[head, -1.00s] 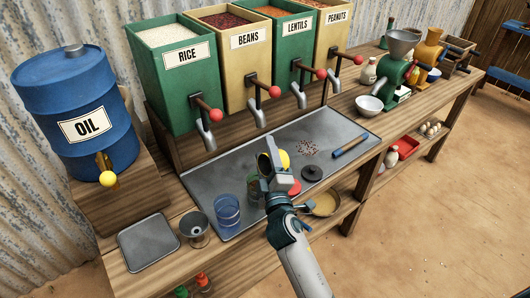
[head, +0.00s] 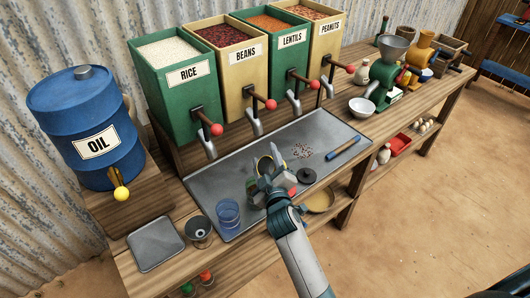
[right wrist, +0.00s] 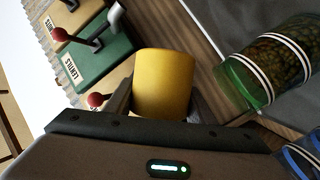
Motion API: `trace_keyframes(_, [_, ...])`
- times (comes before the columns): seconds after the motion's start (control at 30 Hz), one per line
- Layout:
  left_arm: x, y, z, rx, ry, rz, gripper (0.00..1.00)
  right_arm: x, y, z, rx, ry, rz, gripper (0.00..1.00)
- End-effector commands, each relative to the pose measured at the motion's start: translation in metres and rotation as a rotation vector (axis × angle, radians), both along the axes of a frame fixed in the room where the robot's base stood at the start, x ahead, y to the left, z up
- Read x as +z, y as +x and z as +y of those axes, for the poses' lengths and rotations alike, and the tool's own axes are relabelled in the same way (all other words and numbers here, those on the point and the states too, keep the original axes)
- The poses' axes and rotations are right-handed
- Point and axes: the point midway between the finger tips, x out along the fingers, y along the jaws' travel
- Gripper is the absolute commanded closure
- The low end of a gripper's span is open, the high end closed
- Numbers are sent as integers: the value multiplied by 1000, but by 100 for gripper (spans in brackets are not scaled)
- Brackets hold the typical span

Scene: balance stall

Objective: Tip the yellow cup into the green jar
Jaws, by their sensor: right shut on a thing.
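My right gripper (head: 268,171) is shut on the yellow cup (right wrist: 165,84), which sits between its fingers in the right wrist view. In the head view only part of the yellow cup (head: 264,163) shows behind the fingers, above the metal tray. I cannot tell its exact tilt or what is in it. The green jar (right wrist: 262,68) is clear green glass with white bands and small dark greenish contents. It stands just to the cup's right in the right wrist view, apart from it. In the head view my gripper mostly hides the jar (head: 251,186). My left gripper is out of view.
A blue glass jar (head: 228,213) stands on the metal tray (head: 232,170) left of the green jar. A black lid (head: 306,176), scattered beans (head: 304,151) and a blue-handled tool (head: 343,151) lie to the right. Dispensers with red-knobbed levers (head: 216,129) line the back.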

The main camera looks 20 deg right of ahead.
Motion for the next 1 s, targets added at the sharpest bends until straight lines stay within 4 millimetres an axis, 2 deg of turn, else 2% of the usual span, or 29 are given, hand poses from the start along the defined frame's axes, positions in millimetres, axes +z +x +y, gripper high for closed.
trace_keyframes(0.03, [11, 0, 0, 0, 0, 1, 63, 6, 0, -1, -1, 20, 8, 78])
trace_keyframes(0.9, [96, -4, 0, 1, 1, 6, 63, 5, 1, -1, -1, 453, 165, 78])
trace_keyframes(0.93, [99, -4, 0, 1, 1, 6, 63, 5, 1, -1, -1, 469, 171, 78])
trace_keyframes(1.0, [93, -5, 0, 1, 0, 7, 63, 2, 2, -4, -1, 531, 190, 78])
